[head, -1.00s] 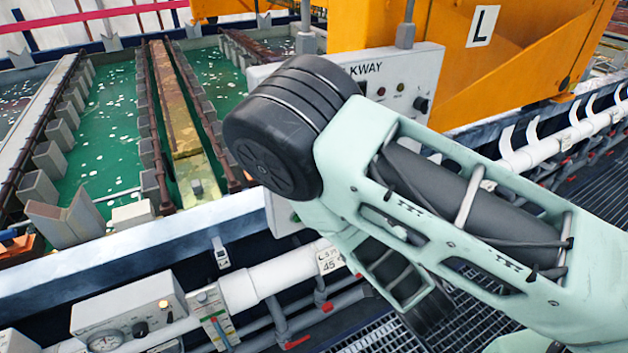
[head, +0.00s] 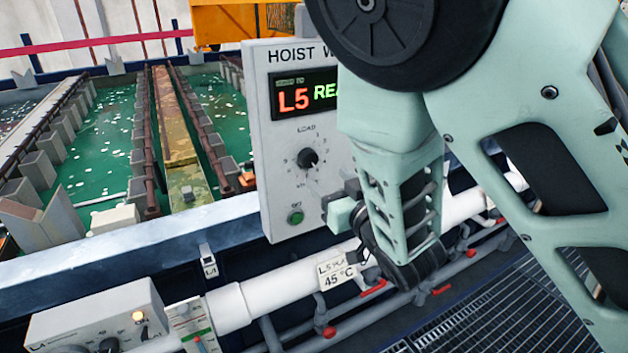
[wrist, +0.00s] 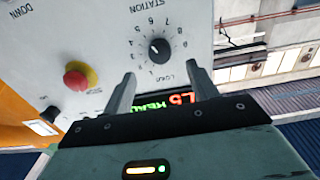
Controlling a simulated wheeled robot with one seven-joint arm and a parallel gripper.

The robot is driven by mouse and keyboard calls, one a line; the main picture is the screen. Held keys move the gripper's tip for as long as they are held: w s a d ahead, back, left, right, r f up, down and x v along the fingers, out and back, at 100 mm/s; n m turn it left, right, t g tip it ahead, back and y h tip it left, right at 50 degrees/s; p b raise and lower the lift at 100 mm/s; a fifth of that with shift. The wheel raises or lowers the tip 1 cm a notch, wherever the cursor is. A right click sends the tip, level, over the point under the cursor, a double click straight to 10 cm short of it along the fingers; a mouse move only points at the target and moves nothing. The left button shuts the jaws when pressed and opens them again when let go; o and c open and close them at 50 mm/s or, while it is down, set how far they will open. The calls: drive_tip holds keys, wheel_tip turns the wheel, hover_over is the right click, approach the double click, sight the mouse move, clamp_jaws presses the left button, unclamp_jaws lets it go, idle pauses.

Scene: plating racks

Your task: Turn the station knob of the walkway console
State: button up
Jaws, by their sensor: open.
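The walkway console (head: 272,130) is a pale grey box, lettered "HOIST W…" where my arm does not cover it. Its display (head: 303,96) reads "L5 REA…", and a black load knob (head: 308,158) sits below. The station knob is hidden in the head view. In the wrist view the console appears upside down, and the black station knob (wrist: 158,48) with its number ring lies just beyond my fingertips. My gripper (wrist: 160,73) is open and empty, its two fingers framing the knob's lower side in the picture, apparently not touching it.
A red emergency button on a yellow base (wrist: 80,77) is left of the knob in the wrist view. A green button (head: 296,217) is low on the console. White pipe (head: 285,287) runs below; green tanks (head: 105,150) lie to the left.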

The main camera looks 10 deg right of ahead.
sight(311, 162)
drive_tip(key=shift+b+x, duration=0.6)
drive_tip(key=shift+x, duration=3.15)
drive_tip(key=c, duration=1)
